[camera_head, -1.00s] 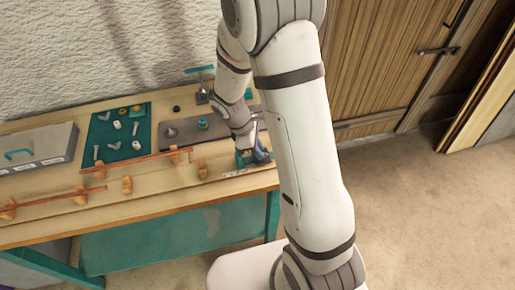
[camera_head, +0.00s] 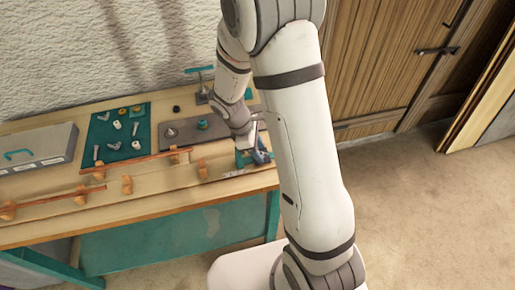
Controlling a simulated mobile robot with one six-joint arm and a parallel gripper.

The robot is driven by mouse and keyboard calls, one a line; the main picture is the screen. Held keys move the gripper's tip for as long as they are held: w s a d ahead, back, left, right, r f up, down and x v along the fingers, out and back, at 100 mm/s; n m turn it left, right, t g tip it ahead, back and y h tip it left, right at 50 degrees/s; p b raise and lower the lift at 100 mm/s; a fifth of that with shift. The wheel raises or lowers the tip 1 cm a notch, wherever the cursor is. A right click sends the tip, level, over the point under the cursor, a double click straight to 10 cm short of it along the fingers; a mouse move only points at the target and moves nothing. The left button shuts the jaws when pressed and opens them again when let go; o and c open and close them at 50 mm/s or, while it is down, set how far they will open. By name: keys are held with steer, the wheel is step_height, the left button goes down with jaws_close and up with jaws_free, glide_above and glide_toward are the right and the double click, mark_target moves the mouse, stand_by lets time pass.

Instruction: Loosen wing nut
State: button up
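My gripper (camera_head: 252,140) is above the right end of the workbench, over a small teal and blue fixture (camera_head: 257,157). My own arm partly covers both. I cannot make out the fingers, so their opening and any contact do not show. No wing nut can be told apart at this size; one may be on the fixture or hidden. Thin wooden laths (camera_head: 142,160) run between wooden blocks (camera_head: 127,185) along the front of the bench.
A teal mat (camera_head: 103,130) with several small fittings lies left of a dark plate (camera_head: 180,134). A grey case (camera_head: 38,147) stands at the left end. A teal-handled tool (camera_head: 202,84) stands at the back. Floor right of the bench is clear.

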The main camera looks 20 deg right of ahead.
steer(key=s+v, duration=0.1)
steer(key=v, duration=0.6)
steer(key=shift+w+r+b, duration=0.3)
steer(key=shift+w+r, duration=0.1)
steer(key=shift+w, duration=0.15)
steer(key=shift+a+f, duration=0.1)
steer(key=b+x, duration=0.1)
steer(key=x, duration=0.6)
steer(key=shift+f, duration=0.35)
jaws_close()
